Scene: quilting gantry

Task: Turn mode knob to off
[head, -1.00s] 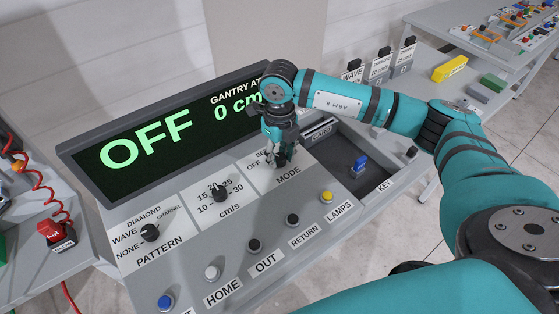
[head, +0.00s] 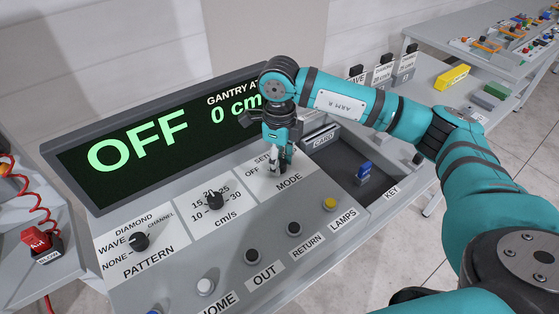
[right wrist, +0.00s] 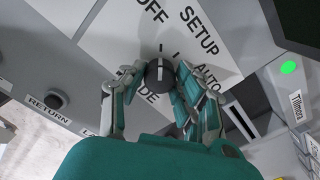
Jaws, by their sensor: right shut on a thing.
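The mode knob (right wrist: 160,73) is a dark round knob with a white pointer line. In the right wrist view it sits between the fingers of my right gripper (right wrist: 158,80), which is shut on it. The pointer line is roughly upright in that view, in line with a tick on the OFF side of the white MODE plate (right wrist: 132,45). SETUP and AUTO are printed further right. In the head view my right gripper (head: 280,167) reaches down to the MODE plate, and its fingers mostly hide the knob. The display (head: 140,150) reads OFF in green. My left gripper is out of view.
The pattern knob (head: 139,241) and speed knob (head: 215,200) stand left of MODE. Push buttons, including the yellow lamps button (head: 330,203), line the front. A recessed tray (head: 343,185) with a blue key (head: 364,172) lies to the right.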

